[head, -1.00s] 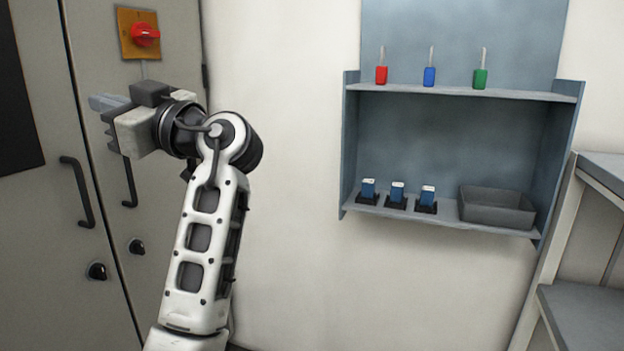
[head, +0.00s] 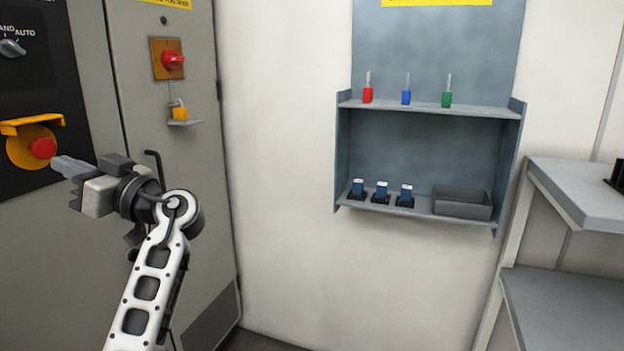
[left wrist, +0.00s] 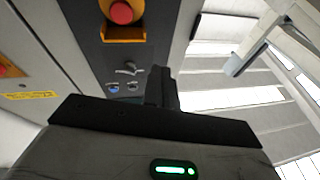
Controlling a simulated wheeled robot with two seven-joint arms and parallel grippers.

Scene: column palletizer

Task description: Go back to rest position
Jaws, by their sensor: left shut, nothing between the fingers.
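My left gripper (head: 70,168) is at the left of the head view, in front of the grey cabinet (head: 75,260). Its fingers are shut with nothing between them and point left. They show just below the red emergency stop button (head: 43,148); I cannot tell how far apart they are. In the left wrist view the shut fingers (left wrist: 162,88) stick up over the dark panel, and a red button (left wrist: 121,12) shows above. My right gripper is in neither view.
A blue-grey wall shelf (head: 430,108) holds red, blue and green tagged keys, several small blue devices and a grey bin (head: 462,203). A grey rack (head: 585,190) stands at right.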

